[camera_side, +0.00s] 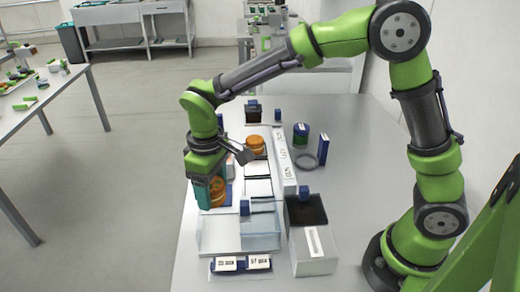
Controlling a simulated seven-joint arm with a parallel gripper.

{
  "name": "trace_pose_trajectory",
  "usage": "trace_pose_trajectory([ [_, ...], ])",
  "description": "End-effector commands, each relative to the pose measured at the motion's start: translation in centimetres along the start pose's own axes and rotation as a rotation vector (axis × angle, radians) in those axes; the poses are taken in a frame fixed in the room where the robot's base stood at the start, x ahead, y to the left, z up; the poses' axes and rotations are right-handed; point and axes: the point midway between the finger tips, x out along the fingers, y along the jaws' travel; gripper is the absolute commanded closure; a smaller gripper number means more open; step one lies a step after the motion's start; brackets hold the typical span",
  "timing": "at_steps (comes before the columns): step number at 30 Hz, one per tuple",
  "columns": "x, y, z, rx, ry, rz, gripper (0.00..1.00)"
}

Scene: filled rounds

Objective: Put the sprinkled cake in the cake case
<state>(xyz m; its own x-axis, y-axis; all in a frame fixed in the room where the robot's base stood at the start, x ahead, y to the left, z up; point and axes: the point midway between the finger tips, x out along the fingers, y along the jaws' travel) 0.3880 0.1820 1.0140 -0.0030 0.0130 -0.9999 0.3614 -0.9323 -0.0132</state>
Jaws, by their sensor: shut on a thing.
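My gripper (208,186), with teal-green fingers, points down over the left side of the white tray area. It is shut on an orange-brown round cake (217,191), partly hidden by the fingers. Sprinkles are too small to make out. Another orange round (255,145) sits farther back, in a far compartment. A clear, pale box (260,232) stands at the front middle. A white box with a dark inside (313,252) stands at the front right. I cannot tell which container is the cake case, as the labels are unreadable.
A long white labelled strip (283,165) runs beside the compartments. A grey ring (306,161), a green-and-blue can (300,135) and a blue upright block (323,149) stand to the right. The table's right side is clear.

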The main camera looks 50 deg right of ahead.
Motion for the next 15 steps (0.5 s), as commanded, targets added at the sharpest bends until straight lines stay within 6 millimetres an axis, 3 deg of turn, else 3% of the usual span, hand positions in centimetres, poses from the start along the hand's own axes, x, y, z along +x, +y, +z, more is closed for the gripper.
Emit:
trace_pose_trajectory([
  [3,1.3,-0.7,1.1,-0.084,-0.009,0.010,0.45],
  [10,5.6,-0.6,1.1,-0.105,-0.008,0.012,0.45],
  [15,7.3,-0.5,1.0,-0.103,-0.005,0.012,0.45],
])
